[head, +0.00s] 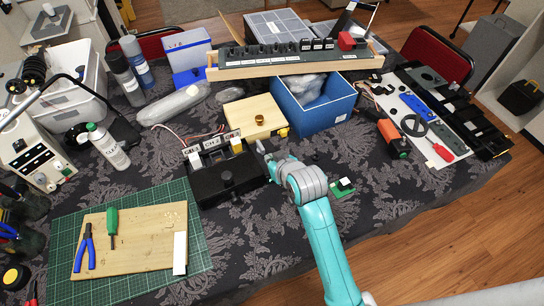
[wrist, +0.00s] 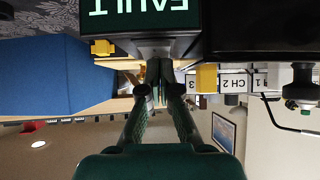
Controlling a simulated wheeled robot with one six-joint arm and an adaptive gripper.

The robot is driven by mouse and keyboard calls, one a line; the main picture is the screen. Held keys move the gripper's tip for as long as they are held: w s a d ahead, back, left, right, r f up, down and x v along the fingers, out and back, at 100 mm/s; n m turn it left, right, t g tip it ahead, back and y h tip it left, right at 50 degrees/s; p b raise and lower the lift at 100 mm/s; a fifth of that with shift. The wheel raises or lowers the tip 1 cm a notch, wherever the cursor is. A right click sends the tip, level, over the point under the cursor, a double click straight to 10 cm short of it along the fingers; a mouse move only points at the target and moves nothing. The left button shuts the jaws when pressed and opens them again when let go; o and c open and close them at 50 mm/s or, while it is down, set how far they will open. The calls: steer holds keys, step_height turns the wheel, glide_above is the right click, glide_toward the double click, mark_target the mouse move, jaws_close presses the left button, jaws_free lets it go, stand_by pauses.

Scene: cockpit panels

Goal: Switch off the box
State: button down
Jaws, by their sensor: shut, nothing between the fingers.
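The black box (head: 210,187) stands on the table left of my gripper, with a round dark knob on its near side, white labels (head: 215,143) along its back and a yellow part (head: 237,146). The wrist view is upside down. It shows a dark screen (wrist: 140,14) reading "FAULT", a "CH 2" label (wrist: 232,83), a yellow part (wrist: 206,78) and a dark knob (wrist: 302,80). My gripper (head: 261,147) is shut and empty beside the box's back right corner. Its fingers also show in the wrist view (wrist: 159,78). I cannot tell whether they touch anything.
A wooden box (head: 250,108) with a knob is just behind the black box. A blue bin (head: 325,110) stands behind my gripper. A small green board (head: 342,188) lies to the right. A cutting mat (head: 80,215) with tools lies at front left.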

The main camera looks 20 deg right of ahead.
steer(key=shift+w+f, duration=0.1)
steer(key=shift+f, duration=0.15)
stand_by(0.4)
steer(key=shift+w+r, duration=0.25)
steer(key=shift+w, duration=0.5)
